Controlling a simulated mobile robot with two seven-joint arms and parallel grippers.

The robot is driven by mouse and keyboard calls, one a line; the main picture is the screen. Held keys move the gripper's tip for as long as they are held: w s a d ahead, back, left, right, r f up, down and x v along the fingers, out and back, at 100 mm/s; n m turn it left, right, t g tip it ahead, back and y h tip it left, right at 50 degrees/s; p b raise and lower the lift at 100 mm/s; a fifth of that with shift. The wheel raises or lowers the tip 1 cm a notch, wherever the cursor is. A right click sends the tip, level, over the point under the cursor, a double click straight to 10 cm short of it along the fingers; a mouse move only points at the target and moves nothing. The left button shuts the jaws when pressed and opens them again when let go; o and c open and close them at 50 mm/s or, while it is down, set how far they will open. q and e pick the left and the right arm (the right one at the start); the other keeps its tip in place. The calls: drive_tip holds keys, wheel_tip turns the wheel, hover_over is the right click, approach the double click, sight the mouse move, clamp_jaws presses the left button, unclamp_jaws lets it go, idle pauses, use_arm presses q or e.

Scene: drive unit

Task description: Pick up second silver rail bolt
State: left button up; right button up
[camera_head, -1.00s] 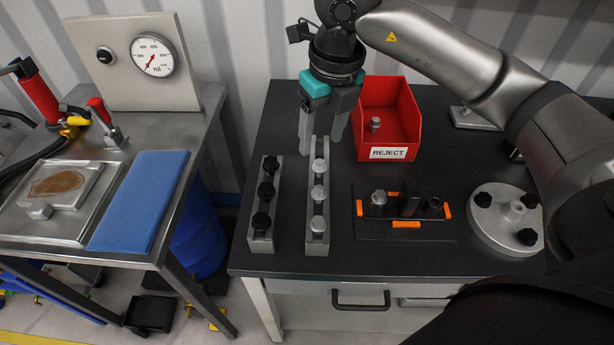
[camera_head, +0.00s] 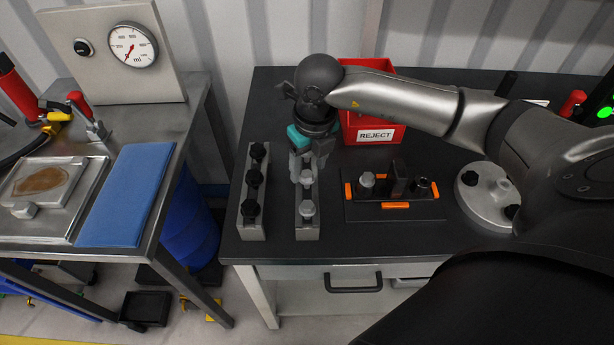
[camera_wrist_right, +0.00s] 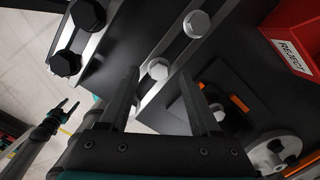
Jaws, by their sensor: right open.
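The silver rail (camera_head: 306,232) holds a line of silver bolts. Its middle bolt (camera_head: 306,177) and front bolt (camera_head: 307,208) show in the head view; the back one is hidden by my right gripper (camera_head: 303,172). That gripper is open, pointing down over the rail. In the right wrist view the middle bolt (camera_wrist_right: 157,68) lies in line with the gap between the open fingers (camera_wrist_right: 156,76), with nothing held. Another silver bolt (camera_wrist_right: 197,24) sits further up the rail. My left gripper (camera_wrist_right: 68,104) shows small at the left of the wrist view, empty, its fingers apart.
A parallel rail with black bolts (camera_head: 251,208) stands just left. To the right are a fixture with orange corners (camera_head: 397,205) holding a silver bolt (camera_head: 366,180), a round flange (camera_head: 480,205) and the red REJECT bin (camera_head: 375,136). A side table (camera_head: 150,235) stands left.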

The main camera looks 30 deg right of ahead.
drive_tip(key=shift+w+f, duration=0.15)
drive_tip(key=shift+f, duration=0.7)
drive_tip(key=shift+c, duration=0.2)
clamp_jaws()
